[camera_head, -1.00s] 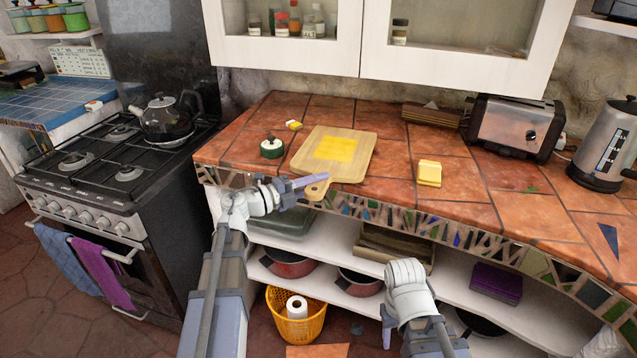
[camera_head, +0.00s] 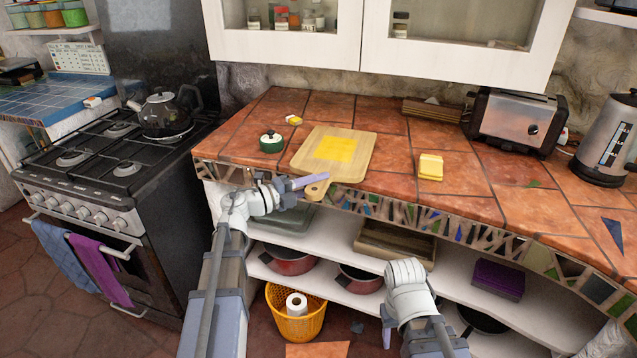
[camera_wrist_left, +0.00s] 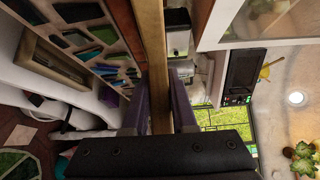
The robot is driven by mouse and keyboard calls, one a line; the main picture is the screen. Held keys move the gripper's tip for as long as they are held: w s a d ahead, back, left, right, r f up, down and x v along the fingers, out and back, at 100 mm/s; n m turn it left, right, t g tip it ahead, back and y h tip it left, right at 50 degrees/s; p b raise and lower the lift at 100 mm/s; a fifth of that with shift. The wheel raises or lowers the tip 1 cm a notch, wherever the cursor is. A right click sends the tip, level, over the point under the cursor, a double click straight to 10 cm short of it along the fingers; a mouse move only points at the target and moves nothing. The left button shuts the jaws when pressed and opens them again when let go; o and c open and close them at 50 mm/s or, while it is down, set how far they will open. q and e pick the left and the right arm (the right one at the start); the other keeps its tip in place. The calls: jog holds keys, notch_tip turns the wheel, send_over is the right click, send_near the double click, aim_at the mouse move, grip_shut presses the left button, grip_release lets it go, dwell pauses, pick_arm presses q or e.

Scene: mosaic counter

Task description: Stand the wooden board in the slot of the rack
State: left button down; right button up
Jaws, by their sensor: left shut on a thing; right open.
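The wooden board (camera_head: 358,163) lies at the counter's front edge, with a yellow square on its face and its handle jutting over the edge. My left gripper (camera_head: 308,181) is shut on the handle. In the left wrist view the board (camera_wrist_left: 153,60) shows edge-on between the fingers of my left gripper (camera_wrist_left: 160,112). A low, brown, slatted wooden piece (camera_head: 431,112), seemingly the rack, sits at the back of the counter left of the toaster; its slot is too small to make out. My right gripper (camera_head: 405,272) is open, low in front of the shelves, away from the board.
The toaster (camera_head: 515,122) and a metal kettle (camera_head: 607,140) stand at the back right. Wall cabinets (camera_head: 285,45) hang above; tiles at front right are mostly clear.

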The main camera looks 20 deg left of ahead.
pick_arm(q)
jog(key=shift+f, duration=0.2)
jog(key=c, duration=0.6)
grip_release()
jog(key=shift+c, duration=0.2)
jog(key=v, duration=0.8)
